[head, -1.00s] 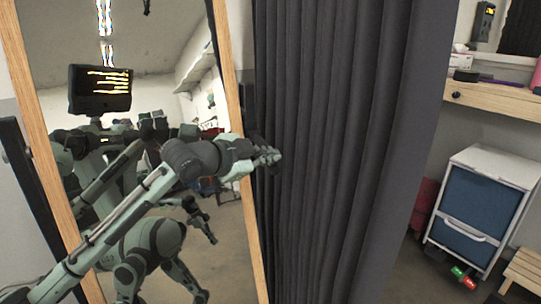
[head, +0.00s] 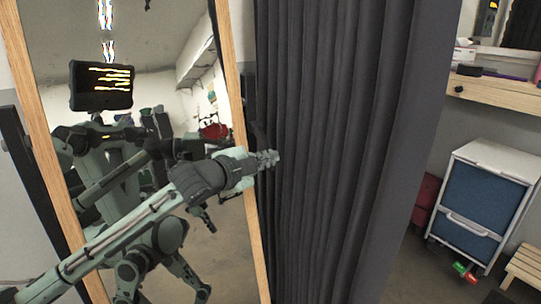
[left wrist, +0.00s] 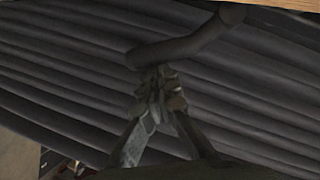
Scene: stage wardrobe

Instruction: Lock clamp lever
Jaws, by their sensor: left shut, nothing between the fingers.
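The clamp lever (left wrist: 190,42) is a dark, bent bar in the left wrist view. It reaches from the wooden frame edge at top right down and left across the dark curtain. In the head view, my gripper and the dark cloth leave it hard to make out beside the mirror's right post. My left gripper (head: 271,159) is at that post, in front of the curtain. In the left wrist view its fingers (left wrist: 158,88) are shut and empty, with the tips just below the lever's left part. I cannot tell whether they touch it. My right gripper is not directly in view.
A tall wood-framed mirror (head: 234,95) stands at left and reflects me. A dark pleated curtain (head: 335,140) hangs close beside it. Further right are a blue-fronted drawer unit (head: 474,200), a wooden counter (head: 495,93) and a small slatted stool (head: 525,268).

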